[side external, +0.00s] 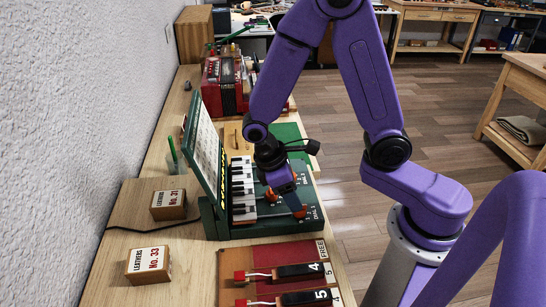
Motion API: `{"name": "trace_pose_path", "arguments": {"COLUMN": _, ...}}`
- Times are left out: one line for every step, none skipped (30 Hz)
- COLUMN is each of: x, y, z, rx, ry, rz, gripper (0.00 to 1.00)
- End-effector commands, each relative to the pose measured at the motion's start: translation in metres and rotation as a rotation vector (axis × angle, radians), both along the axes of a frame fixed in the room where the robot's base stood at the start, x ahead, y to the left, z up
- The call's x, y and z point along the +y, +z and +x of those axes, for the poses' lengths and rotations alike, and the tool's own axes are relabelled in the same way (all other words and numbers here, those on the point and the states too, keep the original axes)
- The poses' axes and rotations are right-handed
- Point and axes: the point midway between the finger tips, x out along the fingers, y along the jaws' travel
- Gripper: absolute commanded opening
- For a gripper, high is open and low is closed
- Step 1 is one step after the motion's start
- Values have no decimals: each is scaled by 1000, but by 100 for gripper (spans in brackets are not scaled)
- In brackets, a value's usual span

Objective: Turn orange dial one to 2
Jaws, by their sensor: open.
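A dark green box (262,231) with piano keys (241,190) and an upright panel (206,147) stands on the bench. On its right part are orange dials; one orange dial (300,212) shows at the front right, and another orange part (270,196) shows left of my gripper. Small white dial labels run along the right edge, too small to read surely. My gripper (288,190) points down over the dial area, open. Its fingers hide part of the dials, and I cannot tell whether it touches one. Which dial is number one and its setting are unclear.
A red board (235,262) with numbered black-handled tools (300,271) lies in front. Two small boxes labelled "LEATHERS", No. 31 (169,205) and No. 33 (148,264), stand at left by the wall. A red accordion-like object (222,84) stands behind.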

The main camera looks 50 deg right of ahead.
Motion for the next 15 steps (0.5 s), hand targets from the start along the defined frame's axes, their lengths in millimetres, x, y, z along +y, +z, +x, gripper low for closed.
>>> {"name": "trace_pose_path", "arguments": {"x": 4, "y": 10, "z": 4, "rx": -6, "ry": 0, "rz": 5, "gripper": 57}}
{"name": "trace_pose_path", "arguments": {"x": 5, "y": 15, "z": 5, "rx": -7, "ry": -1, "rz": 5, "gripper": 57}}
{"name": "trace_pose_path", "arguments": {"x": 7, "y": 22, "z": 8, "rx": -7, "ry": -1, "rz": 5, "gripper": 57}}
{"name": "trace_pose_path", "arguments": {"x": 9, "y": 28, "z": 9, "rx": -7, "ry": 0, "rz": 4, "gripper": 57}}
{"name": "trace_pose_path", "arguments": {"x": 10, "y": 33, "z": 11, "rx": -7, "ry": 0, "rz": 4, "gripper": 57}}
{"name": "trace_pose_path", "arguments": {"x": 13, "y": 41, "z": 13, "rx": -8, "ry": 1, "rz": 5, "gripper": 57}}
{"name": "trace_pose_path", "arguments": {"x": 14, "y": 46, "z": 14, "rx": -6, "ry": 1, "rz": 5, "gripper": 57}}
{"name": "trace_pose_path", "arguments": {"x": 16, "y": 52, "z": 16, "rx": -7, "ry": 1, "rz": 4, "gripper": 57}}
{"name": "trace_pose_path", "arguments": {"x": 18, "y": 59, "z": 18, "rx": -6, "ry": 0, "rz": 4, "gripper": 57}}
{"name": "trace_pose_path", "arguments": {"x": 19, "y": 65, "z": 20, "rx": -6, "ry": -1, "rz": 4, "gripper": 57}}
{"name": "trace_pose_path", "arguments": {"x": 21, "y": 71, "z": 21, "rx": -6, "ry": 0, "rz": 4, "gripper": 57}}
{"name": "trace_pose_path", "arguments": {"x": 24, "y": 77, "z": 23, "rx": -6, "ry": 0, "rz": 4, "gripper": 57}}
{"name": "trace_pose_path", "arguments": {"x": 25, "y": 82, "z": 25, "rx": -5, "ry": 0, "rz": 4, "gripper": 57}}
{"name": "trace_pose_path", "arguments": {"x": 26, "y": 87, "z": 26, "rx": -6, "ry": -1, "rz": 4, "gripper": 57}}
{"name": "trace_pose_path", "arguments": {"x": 28, "y": 94, "z": 27, "rx": -4, "ry": -1, "rz": 3, "gripper": 57}}
